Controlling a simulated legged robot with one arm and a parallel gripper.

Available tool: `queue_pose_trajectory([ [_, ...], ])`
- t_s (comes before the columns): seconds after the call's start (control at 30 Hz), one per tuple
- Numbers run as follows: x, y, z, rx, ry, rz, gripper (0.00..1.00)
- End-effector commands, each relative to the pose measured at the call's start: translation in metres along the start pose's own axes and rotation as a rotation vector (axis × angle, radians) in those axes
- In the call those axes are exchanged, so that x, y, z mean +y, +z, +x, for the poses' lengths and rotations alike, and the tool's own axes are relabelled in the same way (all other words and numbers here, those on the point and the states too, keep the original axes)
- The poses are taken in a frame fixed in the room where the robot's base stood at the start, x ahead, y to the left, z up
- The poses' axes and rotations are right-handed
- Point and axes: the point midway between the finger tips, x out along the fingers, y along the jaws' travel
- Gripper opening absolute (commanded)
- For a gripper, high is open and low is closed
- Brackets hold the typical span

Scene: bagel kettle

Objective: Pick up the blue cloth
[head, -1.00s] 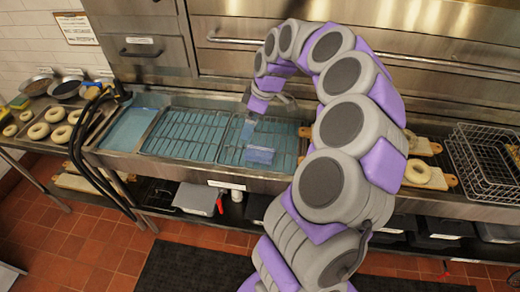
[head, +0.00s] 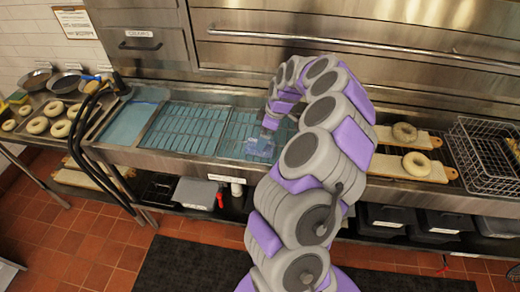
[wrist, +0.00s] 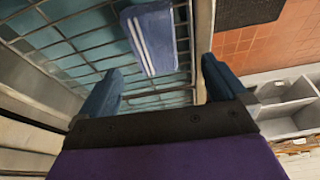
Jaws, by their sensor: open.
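The blue cloth (wrist: 153,40) has white stripes and lies on the wire rack over the water-filled basin. In the wrist view it sits beyond and between the fingers, apart from them. In the head view the cloth (head: 260,147) shows at the front right part of the basin, just below my gripper. My gripper (wrist: 160,90) is open and empty, with its two blue fingers spread wide. In the head view my gripper (head: 270,122) is over the right rack and its fingertips are hard to make out.
The steel basin (head: 150,160) has a raised front rim. Bagels on boards (head: 415,165) and a wire basket (head: 485,160) stand to the right. Black hoses (head: 80,140) hang at the left end, beside a tray of bagels (head: 38,125). Bins stand on the shelf below.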

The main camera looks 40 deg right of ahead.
Motion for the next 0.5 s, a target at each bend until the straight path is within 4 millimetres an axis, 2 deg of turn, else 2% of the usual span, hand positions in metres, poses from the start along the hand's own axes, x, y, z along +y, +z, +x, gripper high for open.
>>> queue_pose_trajectory([
  [0.03,0.0,0.001,0.008,-0.001,-0.001,0.0,0.99],
  [0.27,0.004,0.002,0.021,0.002,0.002,0.002,0.99],
  [0.5,0.009,0.005,0.055,0.001,0.0,0.0,0.99],
])
